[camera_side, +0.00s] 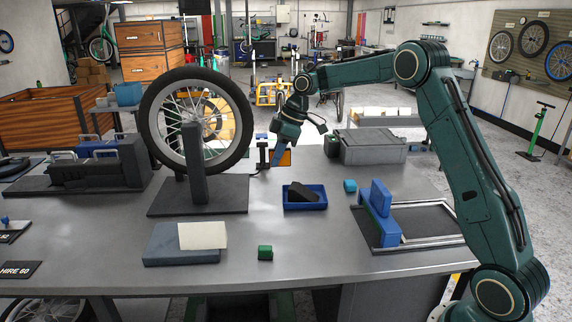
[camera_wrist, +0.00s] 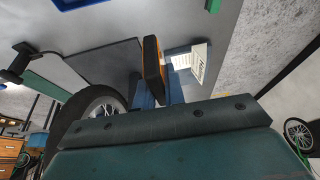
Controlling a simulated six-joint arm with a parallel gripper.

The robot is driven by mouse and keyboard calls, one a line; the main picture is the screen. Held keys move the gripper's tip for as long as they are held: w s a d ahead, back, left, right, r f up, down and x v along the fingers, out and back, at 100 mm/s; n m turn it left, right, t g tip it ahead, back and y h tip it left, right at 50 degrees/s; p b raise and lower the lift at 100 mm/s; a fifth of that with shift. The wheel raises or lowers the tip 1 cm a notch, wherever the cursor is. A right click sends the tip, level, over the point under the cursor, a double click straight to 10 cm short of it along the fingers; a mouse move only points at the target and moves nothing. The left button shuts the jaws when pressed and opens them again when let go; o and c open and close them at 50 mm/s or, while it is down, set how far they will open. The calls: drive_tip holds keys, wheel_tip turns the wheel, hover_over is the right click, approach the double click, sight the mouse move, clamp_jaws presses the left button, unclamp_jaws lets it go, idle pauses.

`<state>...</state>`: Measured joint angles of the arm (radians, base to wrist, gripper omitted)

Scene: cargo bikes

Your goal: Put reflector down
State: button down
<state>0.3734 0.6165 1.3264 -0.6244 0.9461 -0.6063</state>
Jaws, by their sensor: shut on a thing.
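The reflector (camera_side: 285,158) is a small orange block near the far edge of the grey workbench (camera_side: 330,225), right of the wheel stand. My gripper (camera_side: 277,158) is at it from above. In the wrist view the reflector (camera_wrist: 152,66) shows an orange edge and a dark face, and sits between the blue fingers of my gripper (camera_wrist: 158,92), which is shut on it. I cannot tell whether its lower end touches the bench.
A bike wheel (camera_side: 151,112) stands upright on a dark base (camera_side: 224,196) to the left. A blue tray (camera_side: 304,206) with a dark block lies nearer. A grey case (camera_side: 374,150) is to the right. A white card (camera_wrist: 194,61) shows near the reflector in the wrist view.

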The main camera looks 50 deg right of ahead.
drive_tip(key=s+d+m+h, duration=0.15)
drive_tip(key=d+m, duration=0.35)
drive_tip(key=d, duration=0.8)
drive_tip(key=m+h, duration=0.5)
drive_tip(key=m, duration=0.8)
hover_over(390, 186)
drive_tip(key=s+a, duration=0.1)
wheel_tip(390, 186, down, 15)
drive_tip(key=shift+a+f, duration=0.1)
drive_tip(key=shift+f, duration=0.1)
drive_tip(key=shift+f, duration=2.15)
drive_tip(key=shift+f, duration=0.15)
drive_tip(key=c, duration=1.5)
unclamp_jaws()
